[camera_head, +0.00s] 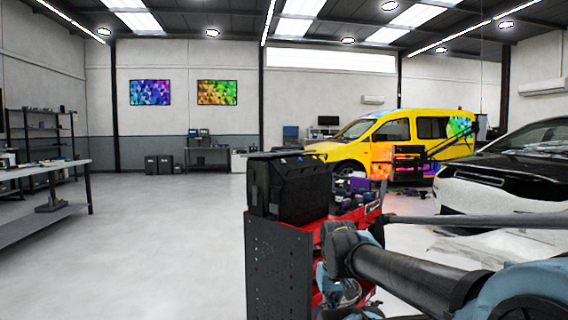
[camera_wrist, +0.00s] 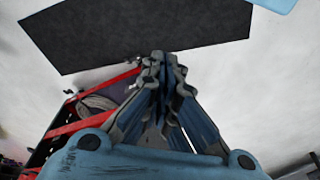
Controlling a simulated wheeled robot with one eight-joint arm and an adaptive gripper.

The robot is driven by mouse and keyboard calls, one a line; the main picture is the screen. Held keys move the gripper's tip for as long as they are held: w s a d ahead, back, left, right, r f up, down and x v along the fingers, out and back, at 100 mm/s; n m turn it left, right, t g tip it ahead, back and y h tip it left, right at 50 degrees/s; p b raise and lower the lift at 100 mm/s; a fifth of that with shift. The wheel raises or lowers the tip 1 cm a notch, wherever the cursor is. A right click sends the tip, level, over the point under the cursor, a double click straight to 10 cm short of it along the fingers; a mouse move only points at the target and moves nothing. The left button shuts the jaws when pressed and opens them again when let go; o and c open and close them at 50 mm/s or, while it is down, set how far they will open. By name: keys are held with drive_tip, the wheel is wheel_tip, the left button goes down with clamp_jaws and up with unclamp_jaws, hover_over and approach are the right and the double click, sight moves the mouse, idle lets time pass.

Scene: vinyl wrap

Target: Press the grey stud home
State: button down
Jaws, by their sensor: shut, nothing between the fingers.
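My gripper (camera_wrist: 162,62) is shut and empty in the wrist view, its blue and grey fingers drawn together. The fingertips overlap the lower edge of a dark flat panel (camera_wrist: 110,30) in the picture; I cannot tell whether they touch it. I cannot make out the grey stud in either view. In the head view my arm comes in from the lower right and reaches toward the red tool cart (camera_head: 328,232); my gripper cannot be clearly made out there.
A black case (camera_head: 288,187) stands on top of the cart, which has a dark perforated side panel (camera_head: 278,270). Beyond are a yellow van (camera_head: 385,150) and a black and white car (camera_head: 500,175). A workbench (camera_head: 45,172) stands at the left. The floor (camera_head: 165,240) left of the cart is clear.

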idle(0.4)
drive_tip(key=w+a+r+m+t+y, duration=0.2)
drive_tip(key=w+a+r+t, duration=0.15)
drive_tip(key=w+r, duration=1.05)
drive_tip(key=w+a+r+m+t+y, duration=0.2)
drive_tip(key=w+a+r+t+y, duration=0.15)
drive_tip(key=w+r, duration=1.05)
drive_tip(key=w+d+r+m+t, duration=0.2)
drive_tip(key=w+r, duration=0.3)
drive_tip(key=w, duration=0.4)
drive_tip(key=w+d+r+m+t+h, duration=0.1)
drive_tip(key=w+r+m+t, duration=0.1)
drive_tip(key=w+r, duration=0.4)
drive_tip(key=w+d+r+m+t, duration=0.2)
drive_tip(key=w+r, duration=0.4)
drive_tip(key=w, duration=0.8)
drive_tip(key=shift+w+d+m, duration=0.25)
drive_tip(key=shift+d+m, duration=0.05)
drive_tip(key=shift+m, duration=0.3)
